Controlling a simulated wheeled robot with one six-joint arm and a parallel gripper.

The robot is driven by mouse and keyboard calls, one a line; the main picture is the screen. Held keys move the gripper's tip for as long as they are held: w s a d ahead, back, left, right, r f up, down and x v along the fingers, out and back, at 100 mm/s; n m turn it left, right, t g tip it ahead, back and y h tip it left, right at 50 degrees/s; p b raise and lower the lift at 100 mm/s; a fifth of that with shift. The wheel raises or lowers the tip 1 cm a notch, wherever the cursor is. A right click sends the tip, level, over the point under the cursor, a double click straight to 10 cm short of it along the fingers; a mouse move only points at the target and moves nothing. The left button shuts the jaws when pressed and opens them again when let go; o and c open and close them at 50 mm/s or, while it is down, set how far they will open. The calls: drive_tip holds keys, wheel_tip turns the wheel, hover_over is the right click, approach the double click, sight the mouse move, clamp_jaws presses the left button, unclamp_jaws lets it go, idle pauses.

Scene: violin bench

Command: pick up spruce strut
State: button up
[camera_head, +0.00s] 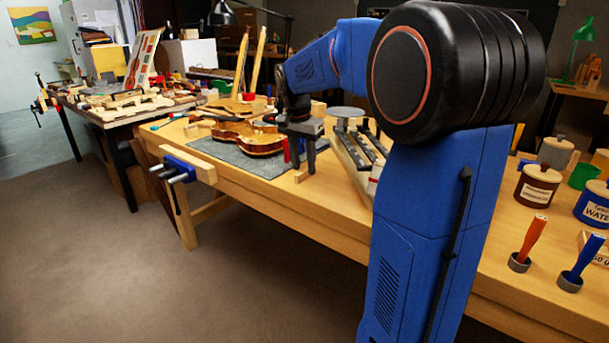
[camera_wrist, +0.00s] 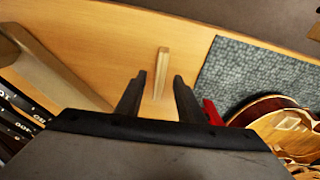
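The spruce strut (camera_wrist: 163,62) is a short, pale wooden stick on the bench top. In the wrist view it lies ahead of my gripper (camera_wrist: 159,82), lined up with the gap between the two dark fingers. The fingers are apart, with nothing clamped between them. In the head view my gripper (camera_head: 300,157) points down over the bench near its front edge, beside the violin. A small pale piece below the fingers there looks like the strut (camera_head: 301,176). How far the fingertips are above the strut is hard to tell.
The violin body (camera_head: 249,138) lies on a grey mat (camera_head: 222,148) left of my gripper; a red object (camera_wrist: 213,112) is close to the right finger in the wrist view. Tools in a rack (camera_wrist: 17,108) are at the left. Bare wood (camera_wrist: 98,50) surrounds the strut.

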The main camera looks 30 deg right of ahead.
drive_tip(key=shift+f, duration=0.45)
clamp_jaws()
